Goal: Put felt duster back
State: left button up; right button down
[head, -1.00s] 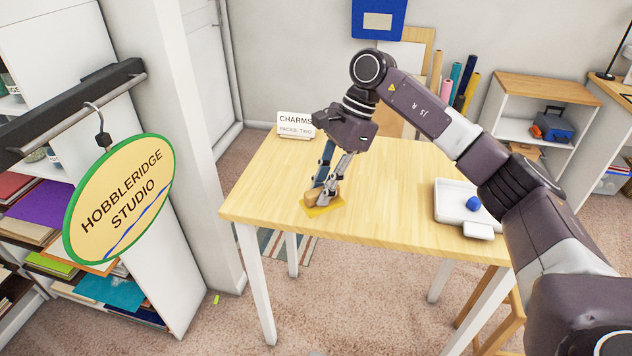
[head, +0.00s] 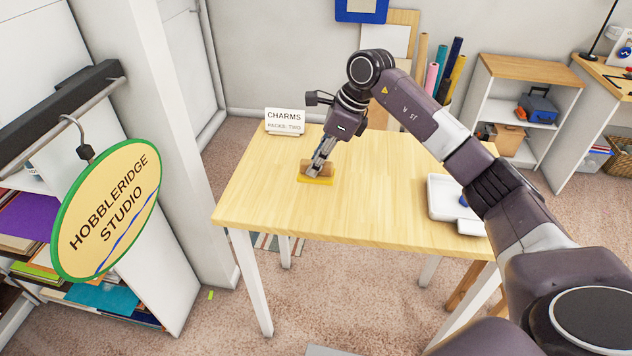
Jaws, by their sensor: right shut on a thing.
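The felt duster (head: 317,180) shows as a tan block with a yellow base on the left part of the wooden table (head: 255,205). My right gripper (head: 318,169) comes down from above and is shut on the duster's tan block. The fingers cover part of the block. The yellow base is at or just above the tabletop; I cannot tell whether it touches. My left gripper is not in view.
A white tray (head: 436,200) with a blue item (head: 463,200) sits at the table's right, partly behind my arm. A "CHARMS" card (head: 285,121) stands at the back left corner. A hanging round sign (head: 107,212) is at left. The front left tabletop is clear.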

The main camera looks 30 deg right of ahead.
aim_at(330, 163)
notch_tip(330, 163, down, 8)
jog(key=shift+r+p, duration=0.25)
jog(key=shift+p, duration=0.4)
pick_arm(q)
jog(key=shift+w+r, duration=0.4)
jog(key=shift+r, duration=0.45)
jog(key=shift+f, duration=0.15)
pick_arm(e)
jog(key=shift+f, duration=0.1)
jog(key=c, duration=1.8)
grip_release()
jog(key=shift+r, duration=0.3)
jog(key=b+v, duration=0.2)
jog(key=v, duration=0.8)
jog(key=shift+s+d+r, duration=0.1)
jog(key=shift+d+r, duration=0.05)
jog(key=shift+r, duration=0.05)
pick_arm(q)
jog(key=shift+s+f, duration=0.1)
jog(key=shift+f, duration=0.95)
pick_arm(e)
jog(key=shift+s+d+r, duration=0.15)
jog(key=shift+r, duration=0.4)
